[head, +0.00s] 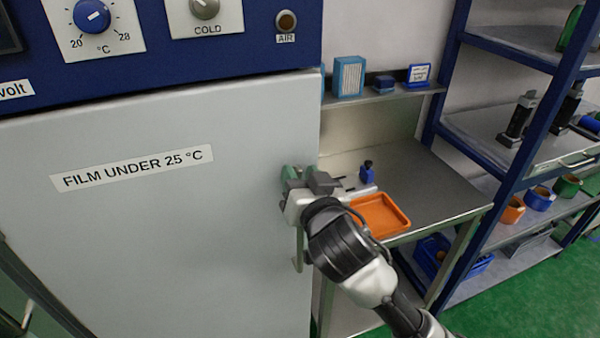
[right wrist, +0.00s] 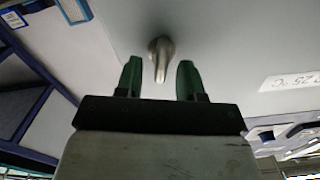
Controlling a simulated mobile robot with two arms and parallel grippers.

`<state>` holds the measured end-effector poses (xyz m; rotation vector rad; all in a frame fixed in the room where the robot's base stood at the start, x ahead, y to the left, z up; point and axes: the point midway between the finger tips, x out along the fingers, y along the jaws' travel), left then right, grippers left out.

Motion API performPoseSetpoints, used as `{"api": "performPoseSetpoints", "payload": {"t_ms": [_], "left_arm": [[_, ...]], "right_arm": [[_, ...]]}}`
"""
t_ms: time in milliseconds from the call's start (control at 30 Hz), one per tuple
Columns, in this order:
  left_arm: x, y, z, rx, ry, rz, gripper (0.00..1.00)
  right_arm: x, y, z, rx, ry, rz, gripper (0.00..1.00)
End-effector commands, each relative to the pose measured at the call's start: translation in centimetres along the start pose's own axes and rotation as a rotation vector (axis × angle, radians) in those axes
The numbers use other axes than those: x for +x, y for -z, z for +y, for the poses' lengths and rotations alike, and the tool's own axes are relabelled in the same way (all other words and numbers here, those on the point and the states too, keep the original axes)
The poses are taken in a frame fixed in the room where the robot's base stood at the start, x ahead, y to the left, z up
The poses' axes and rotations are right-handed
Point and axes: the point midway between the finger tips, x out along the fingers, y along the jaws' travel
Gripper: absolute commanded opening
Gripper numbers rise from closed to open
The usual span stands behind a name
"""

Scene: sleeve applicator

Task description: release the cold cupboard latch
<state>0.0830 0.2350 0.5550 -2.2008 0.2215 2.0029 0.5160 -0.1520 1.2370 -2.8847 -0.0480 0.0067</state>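The cold cupboard's pale grey door (head: 150,230) fills the left of the head view, labelled "FILM UNDER 25 °C". My right gripper (head: 292,178) is at the door's right edge and hides the latch there. In the right wrist view, the metal latch (right wrist: 161,57) sticks out from the door face. My right gripper (right wrist: 158,80) has its green fingers apart, one on each side of the latch's lower end, with visible gaps. Whether the fingertips reach past the latch is hard to tell. My left gripper is not in view.
A vertical door handle (head: 298,250) is below my right gripper. A blue control panel (head: 250,50) is above the door. To the right, a metal bench (head: 430,185) holds an orange tray (head: 380,213), and a blue-framed rack (head: 465,240) stands beyond it.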

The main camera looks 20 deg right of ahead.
Motion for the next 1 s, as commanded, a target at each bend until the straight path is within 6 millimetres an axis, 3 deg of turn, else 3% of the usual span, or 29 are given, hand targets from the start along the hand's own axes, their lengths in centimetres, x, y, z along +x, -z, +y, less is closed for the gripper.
{"api": "performPoseSetpoints", "payload": {"t_ms": [333,500,600,767,1000], "left_arm": [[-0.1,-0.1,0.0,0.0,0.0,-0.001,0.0],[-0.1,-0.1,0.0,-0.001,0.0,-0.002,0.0],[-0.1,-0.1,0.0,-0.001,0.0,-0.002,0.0],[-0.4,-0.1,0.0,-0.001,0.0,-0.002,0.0],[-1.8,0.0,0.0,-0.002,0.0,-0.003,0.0]], "right_arm": [[0.4,0.0,0.0,0.001,0.001,0.0,0.37],[0.4,-0.1,0.0,0.0,0.001,0.0,0.11],[0.4,-0.1,0.0,0.0,0.0,0.0,0.0],[0.4,0.0,0.0,-0.021,0.0,-0.001,0.0],[0.4,0.1,-0.3,-0.224,-0.001,-0.003,0.0]]}}
